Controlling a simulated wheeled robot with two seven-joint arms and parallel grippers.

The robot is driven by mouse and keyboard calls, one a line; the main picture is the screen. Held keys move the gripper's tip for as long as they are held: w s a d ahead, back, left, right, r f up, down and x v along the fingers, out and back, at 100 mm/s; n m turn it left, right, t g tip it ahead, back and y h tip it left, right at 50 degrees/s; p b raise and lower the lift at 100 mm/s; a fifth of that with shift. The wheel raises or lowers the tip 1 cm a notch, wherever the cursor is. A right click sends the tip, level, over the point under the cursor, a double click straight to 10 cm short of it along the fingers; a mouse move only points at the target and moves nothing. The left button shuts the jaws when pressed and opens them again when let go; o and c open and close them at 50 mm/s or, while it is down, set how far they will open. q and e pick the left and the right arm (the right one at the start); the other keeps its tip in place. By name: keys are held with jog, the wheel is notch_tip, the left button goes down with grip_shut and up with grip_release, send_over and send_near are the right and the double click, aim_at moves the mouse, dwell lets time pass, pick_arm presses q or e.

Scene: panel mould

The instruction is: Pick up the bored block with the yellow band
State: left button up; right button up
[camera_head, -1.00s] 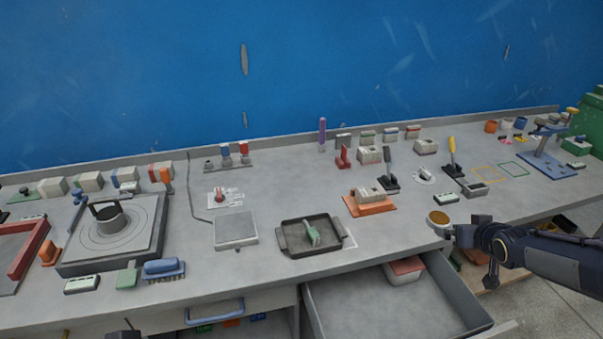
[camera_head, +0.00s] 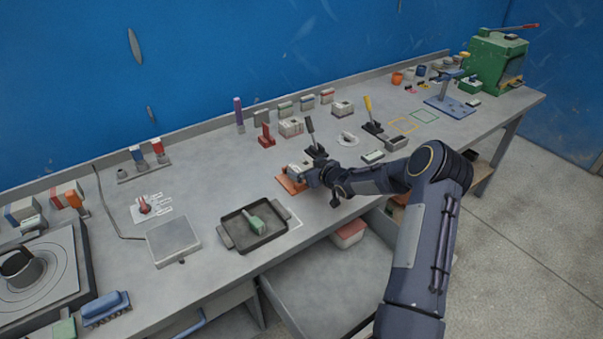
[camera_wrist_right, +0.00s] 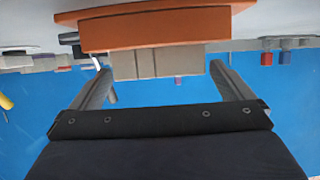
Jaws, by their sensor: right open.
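A pale grey-beige block (camera_head: 296,170) sits on an orange base (camera_head: 289,186) near the front of the bench. My right gripper (camera_head: 312,178) is right beside it and partly covers it in the head view. In the right wrist view, the orange base (camera_wrist_right: 150,28) spans the top and the block (camera_wrist_right: 158,62) shows between the spread fingers (camera_wrist_right: 160,74). The fingers are open; no contact with the block can be made out. No yellow band can be made out on this block. Other bored-looking blocks stand behind, one at the middle (camera_head: 291,127) and one farther right (camera_head: 342,108). My left gripper is out of view.
A dark tray (camera_head: 228,238) with a green-handled item lies left of the gripper. A black-handled lever (camera_head: 311,133) and a yellow-handled lever (camera_head: 369,107) stand behind it. An open drawer (camera_head: 310,290) juts out below. A green machine (camera_head: 495,62) stands far right.

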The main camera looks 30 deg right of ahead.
jog(key=shift+w+f, duration=0.15)
jog(key=shift+w, duration=0.35)
jog(key=c, duration=0.9)
jog(key=shift+c, duration=0.9)
jog(key=shift+r, duration=0.2)
